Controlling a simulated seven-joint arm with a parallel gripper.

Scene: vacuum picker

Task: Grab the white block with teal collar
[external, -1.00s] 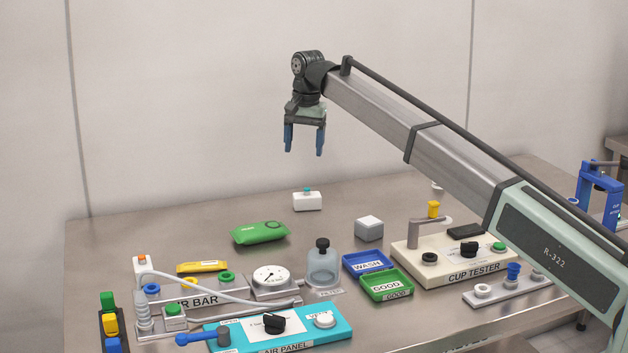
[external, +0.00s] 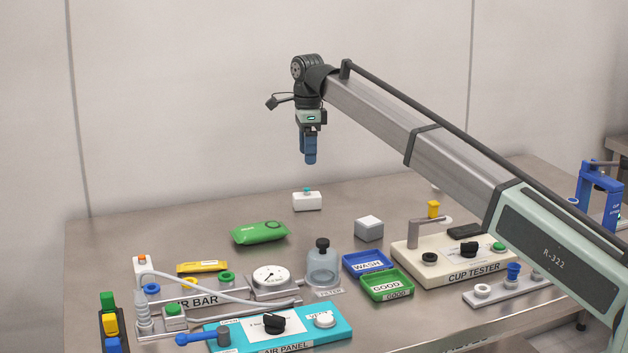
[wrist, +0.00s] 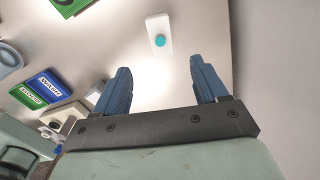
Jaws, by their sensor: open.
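The white block with teal collar (external: 307,201) stands on the steel table, towards the back, in the external view. In the wrist view the white block (wrist: 159,35) shows from above with a round teal top, beyond the fingertips and between their lines. My gripper (external: 310,160) hangs above the block in the external view, fingers pointing down, clear of it. In the wrist view my gripper (wrist: 158,78) has its two blue fingers apart with nothing between them.
A green pouch (external: 260,233) lies left of the block and a grey cube (external: 369,228) stands to its right. Blue WASH (external: 366,262) and green GOOD (external: 387,285) trays, the cup tester (external: 465,262) and the air panel (external: 285,325) are nearer the front. Table around the block is clear.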

